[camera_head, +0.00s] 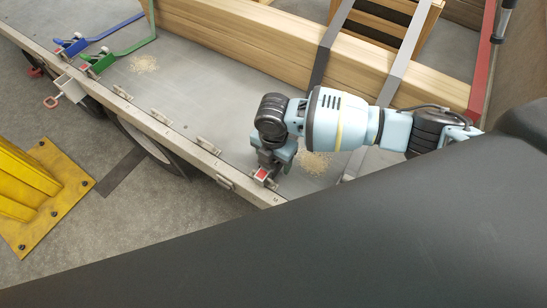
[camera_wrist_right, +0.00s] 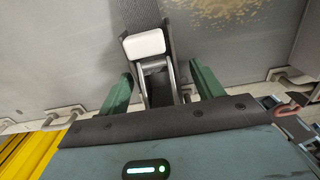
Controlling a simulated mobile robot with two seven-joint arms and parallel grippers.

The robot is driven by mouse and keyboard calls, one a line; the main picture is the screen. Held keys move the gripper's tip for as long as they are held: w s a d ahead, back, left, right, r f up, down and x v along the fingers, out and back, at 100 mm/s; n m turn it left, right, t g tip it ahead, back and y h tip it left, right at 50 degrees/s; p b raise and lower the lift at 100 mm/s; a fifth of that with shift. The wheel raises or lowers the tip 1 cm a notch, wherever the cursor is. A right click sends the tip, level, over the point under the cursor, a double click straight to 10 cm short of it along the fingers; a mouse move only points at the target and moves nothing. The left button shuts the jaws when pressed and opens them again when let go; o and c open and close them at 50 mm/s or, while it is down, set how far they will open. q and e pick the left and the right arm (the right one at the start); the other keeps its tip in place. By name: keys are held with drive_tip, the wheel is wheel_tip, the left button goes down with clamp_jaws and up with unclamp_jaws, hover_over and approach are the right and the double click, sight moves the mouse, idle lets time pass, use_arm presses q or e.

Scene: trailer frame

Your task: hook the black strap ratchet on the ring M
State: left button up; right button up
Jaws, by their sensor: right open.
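My right gripper (camera_head: 272,165) points down at the trailer's near edge. In the wrist view its two green fingers (camera_wrist_right: 160,75) are apart, one on each side of a metal ratchet with a pale handle (camera_wrist_right: 145,45). I see no clear contact between fingers and ratchet. A dark strap (camera_wrist_right: 148,12) runs from the ratchet over the bed. In the head view a dark strap (camera_head: 325,45) crosses the beams and passes behind my arm. My left gripper is not in view.
Long wooden beams (camera_head: 230,35) lie on the grey trailer bed (camera_head: 190,80). A lighter grey strap (camera_head: 405,60) crosses them. Blue (camera_head: 75,45) and green (camera_head: 95,62) strap ratchets lie at the far left edge. A yellow bolted stand (camera_head: 60,185) is on the floor. A large dark surface fills the foreground.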

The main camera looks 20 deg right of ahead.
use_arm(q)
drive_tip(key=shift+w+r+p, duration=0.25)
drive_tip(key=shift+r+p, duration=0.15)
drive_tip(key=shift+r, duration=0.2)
use_arm(e)
wheel_tip(320, 180, up, 8)
drive_tip(key=shift+f, duration=0.1)
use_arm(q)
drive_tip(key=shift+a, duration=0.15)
use_arm(e)
drive_tip(key=shift+a, duration=0.1)
